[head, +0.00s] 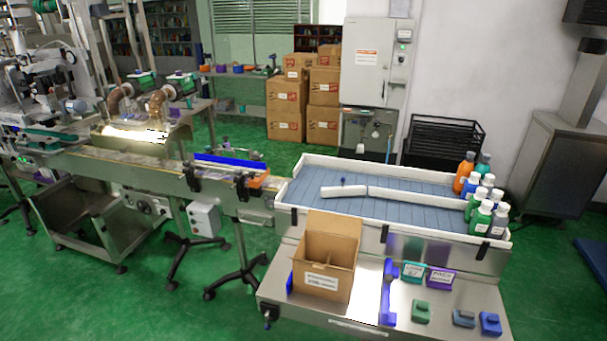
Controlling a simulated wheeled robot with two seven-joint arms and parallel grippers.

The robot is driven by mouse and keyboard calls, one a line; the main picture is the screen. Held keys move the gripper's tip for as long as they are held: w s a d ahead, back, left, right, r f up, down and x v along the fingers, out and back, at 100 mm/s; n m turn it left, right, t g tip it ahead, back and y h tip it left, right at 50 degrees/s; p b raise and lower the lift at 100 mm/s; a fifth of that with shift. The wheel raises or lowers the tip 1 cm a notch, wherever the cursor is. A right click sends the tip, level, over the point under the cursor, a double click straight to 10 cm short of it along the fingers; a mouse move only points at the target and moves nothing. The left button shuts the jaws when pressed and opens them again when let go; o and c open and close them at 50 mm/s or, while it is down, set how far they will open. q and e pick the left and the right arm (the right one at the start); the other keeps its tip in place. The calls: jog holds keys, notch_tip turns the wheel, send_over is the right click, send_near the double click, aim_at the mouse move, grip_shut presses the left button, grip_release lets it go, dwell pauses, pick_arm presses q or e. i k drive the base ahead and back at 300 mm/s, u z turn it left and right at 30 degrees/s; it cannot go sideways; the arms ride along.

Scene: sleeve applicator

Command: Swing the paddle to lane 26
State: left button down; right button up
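A short white bar (341,192), which looks like the paddle, lies across the left part of the blue slatted table (310,205). A small dark blue knob (343,182) stands at its middle. Its right end meets or nearly meets a longer white rail (415,197) that runs right toward the bottles and splits the bed into a far and a near lane. I cannot read any lane number on the bed. A small teal sign (412,271) and a purple sign (440,277) stand in front, their print too small to read surely. Neither of my grippers is in view.
Several bottles (483,220) with orange, blue, green and teal colours crowd the bed's right end. An open carton (326,262) stands on the steel front shelf (370,312), beside a blue upright part (388,292) and small green and blue blocks. A conveyor (150,170) joins from the left.

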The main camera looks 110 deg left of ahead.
aim_at(325, 192)
jog(key=k, duration=0.9)
jog(key=u, duration=2.25)
